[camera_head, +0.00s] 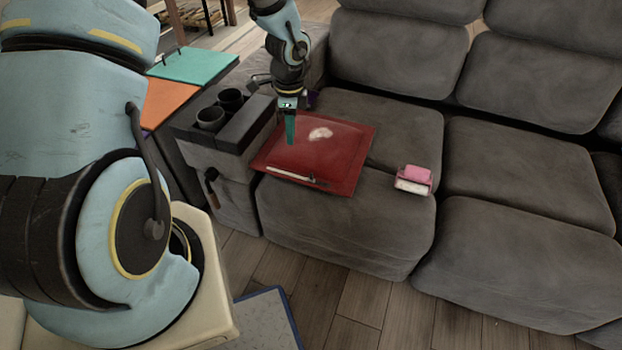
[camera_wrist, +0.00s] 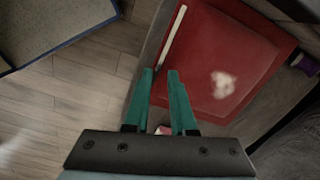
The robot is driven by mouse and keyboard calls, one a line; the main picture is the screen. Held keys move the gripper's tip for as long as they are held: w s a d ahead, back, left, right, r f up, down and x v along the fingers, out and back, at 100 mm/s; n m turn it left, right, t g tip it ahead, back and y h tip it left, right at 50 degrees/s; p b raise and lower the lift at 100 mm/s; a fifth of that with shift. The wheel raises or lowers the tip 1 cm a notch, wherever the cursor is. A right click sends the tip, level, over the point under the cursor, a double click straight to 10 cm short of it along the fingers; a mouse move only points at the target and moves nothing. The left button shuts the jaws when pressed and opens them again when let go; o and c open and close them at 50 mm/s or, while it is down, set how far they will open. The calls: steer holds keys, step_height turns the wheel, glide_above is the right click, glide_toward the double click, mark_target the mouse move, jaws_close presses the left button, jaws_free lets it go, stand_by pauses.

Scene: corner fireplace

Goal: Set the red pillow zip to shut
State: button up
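The red pillow (camera_head: 342,155) lies flat on the left seat of the grey sofa, with a whitish patch on top. Its zip shows as a pale strip (camera_head: 287,174) along the near edge, with a small dark piece, perhaps the slider (camera_head: 312,178), at the strip's right end. My gripper (camera_head: 290,140) points down over the pillow's left part. In the wrist view the pillow (camera_wrist: 225,45) fills the upper right, and the pale strip (camera_wrist: 172,38) runs toward my gripper (camera_wrist: 161,72). Its green fingers are apart with nothing held between them. The slider is not clear there.
A pink and white object (camera_head: 414,179) sits on the seat right of the pillow. Dark cups (camera_head: 210,118) stand in the armrest console at left. Teal (camera_head: 193,65) and orange (camera_head: 168,102) flat items lie beyond it. Wooden floor (camera_head: 370,300) is open before the sofa.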

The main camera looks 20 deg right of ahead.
mark_target(311, 173)
steer(key=d+f+m, duration=0.1)
steer(key=f, duration=0.1)
steer(key=s+d+f+m, duration=0.1)
steer(key=d+f, duration=0.1)
steer(key=s+d+f+m, duration=0.1)
steer(key=d+f, duration=0.1)
step_height(311, 173, down, 10)
steer(key=shift+f, duration=0.1)
jaws_close()
stand_by(1.4)
